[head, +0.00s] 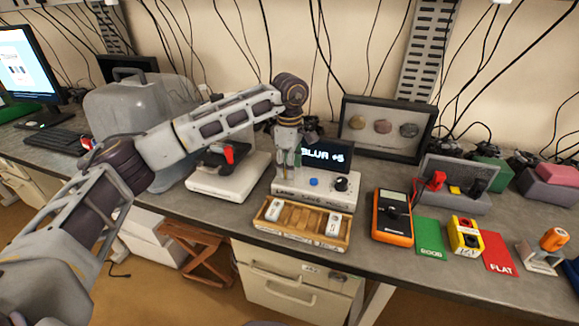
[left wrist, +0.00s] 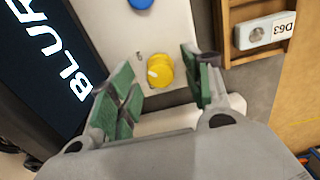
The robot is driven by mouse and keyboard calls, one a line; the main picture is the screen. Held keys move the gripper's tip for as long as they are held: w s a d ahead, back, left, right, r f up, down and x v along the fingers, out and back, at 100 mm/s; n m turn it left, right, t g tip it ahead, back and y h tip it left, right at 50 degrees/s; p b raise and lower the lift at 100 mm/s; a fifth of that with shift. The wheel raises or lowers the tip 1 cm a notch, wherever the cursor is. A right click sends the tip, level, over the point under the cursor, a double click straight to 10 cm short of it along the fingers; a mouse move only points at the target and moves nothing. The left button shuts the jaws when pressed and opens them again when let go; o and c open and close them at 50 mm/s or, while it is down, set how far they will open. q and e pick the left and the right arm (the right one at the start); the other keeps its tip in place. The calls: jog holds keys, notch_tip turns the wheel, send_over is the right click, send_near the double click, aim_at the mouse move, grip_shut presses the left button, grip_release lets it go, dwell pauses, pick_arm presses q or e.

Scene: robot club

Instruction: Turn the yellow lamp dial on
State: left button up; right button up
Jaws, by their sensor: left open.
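The yellow lamp dial (left wrist: 159,70) is a round knob with a pale pointer mark, on a white control box. In the left wrist view it lies between the two green-padded fingers of my left gripper (left wrist: 157,78), with gaps on both sides. In the head view my left gripper (head: 287,165) hangs over the left part of the control box (head: 308,194) and hides the dial. The gripper is open and empty. A blue button (head: 313,182) and a black knob (head: 341,184) sit to its right. My right gripper is not in view.
A screen reading "BLUR +5" (head: 325,157) stands behind the box. A wooden tray (head: 300,238) with white blocks lies in front. A white-based device (head: 228,182) is to the left. An orange multimeter (head: 393,217) and green card (head: 430,240) are to the right.

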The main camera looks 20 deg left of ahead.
pick_arm(q)
notch_tip(320, 180, up, 12)
jog(key=shift+f, duration=0.15)
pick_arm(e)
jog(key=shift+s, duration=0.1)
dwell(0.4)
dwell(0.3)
pick_arm(q)
notch_tip(320, 180, up, 22)
jog(key=p, duration=2.1)
jog(key=shift+f+p, duration=0.15)
jog(key=shift+p, duration=0.25)
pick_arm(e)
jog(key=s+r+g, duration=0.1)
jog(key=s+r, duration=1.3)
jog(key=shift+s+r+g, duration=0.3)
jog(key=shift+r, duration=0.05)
pick_arm(q)
jog(key=shift+r, duration=0.2)
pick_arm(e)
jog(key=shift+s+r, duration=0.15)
